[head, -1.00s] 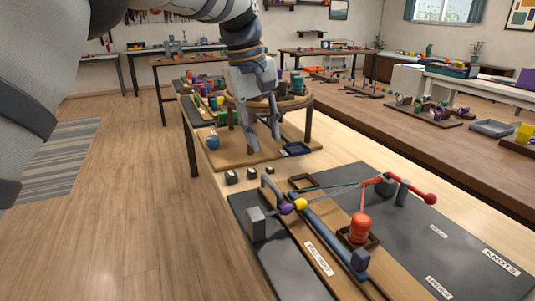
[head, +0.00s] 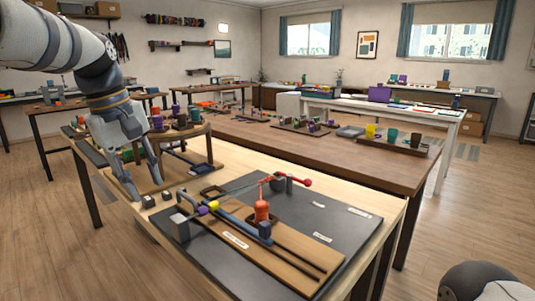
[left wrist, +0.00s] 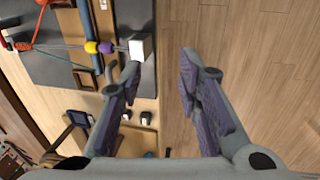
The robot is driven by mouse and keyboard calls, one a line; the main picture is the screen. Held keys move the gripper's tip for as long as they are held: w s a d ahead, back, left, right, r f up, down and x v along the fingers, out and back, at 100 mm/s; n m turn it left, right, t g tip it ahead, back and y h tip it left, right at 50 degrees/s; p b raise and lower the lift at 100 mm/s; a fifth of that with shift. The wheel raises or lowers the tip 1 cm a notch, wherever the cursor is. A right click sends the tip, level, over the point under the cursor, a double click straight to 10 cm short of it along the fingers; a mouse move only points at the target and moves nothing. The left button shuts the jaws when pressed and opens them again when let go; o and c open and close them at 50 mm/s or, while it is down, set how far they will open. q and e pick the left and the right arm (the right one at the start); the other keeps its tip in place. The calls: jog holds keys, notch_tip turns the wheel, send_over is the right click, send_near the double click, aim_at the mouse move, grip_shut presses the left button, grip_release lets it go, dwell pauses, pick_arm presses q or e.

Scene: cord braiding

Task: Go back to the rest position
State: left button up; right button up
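My left gripper (head: 147,187) hangs at the left of the near table, beside the cord fixture. It is open and empty: the left wrist view shows its two fingers (left wrist: 159,68) well apart with bare floor between them. On the dark mat (head: 335,222) stand an orange spool (head: 262,209), a yellow bead (head: 213,205), a purple bead (head: 203,210) and a red-ended lever (head: 307,181). A thin greenish cord (head: 240,187) runs above the wooden board. The left wrist view also shows the beads (left wrist: 91,47) and cord at upper left. My right gripper is out of view.
A pale grey block (head: 180,228) stands at the mat's left edge, and small dark blocks (head: 148,201) lie near my left fingers. A round wooden stand (head: 200,135) is behind the gripper. A long brown table (head: 330,155) lies beyond. Floor at left is clear.

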pick_arm(q)
jog(key=s+f+m+g, duration=0.1)
jog(key=s+f, duration=0.2)
jog(key=f, duration=0.7)
jog(key=s+f+m+y+p, duration=0.1)
jog(key=s+f, duration=0.2)
jog(key=f, duration=0.7)
jog(key=s+f+m+g, duration=0.1)
jog(key=s+f, duration=0.2)
jog(key=f, duration=0.7)
jog(key=s+f+m, duration=0.1)
jog(key=s+f, duration=0.3)
jog(key=s, duration=0.3)
jog(key=s+f+m+g, duration=0.1)
jog(key=s+f, duration=0.2)
jog(key=s, duration=0.5)
jog(key=s+f+m, duration=0.2)
jog(key=s+f, duration=0.2)
jog(key=s, duration=0.3)
jog(key=s+d+r+m+g+p, duration=0.1)
jog(key=s+r+m, duration=0.1)
jog(key=s, duration=1.4)
jog(key=shift+d+y, duration=0.3)
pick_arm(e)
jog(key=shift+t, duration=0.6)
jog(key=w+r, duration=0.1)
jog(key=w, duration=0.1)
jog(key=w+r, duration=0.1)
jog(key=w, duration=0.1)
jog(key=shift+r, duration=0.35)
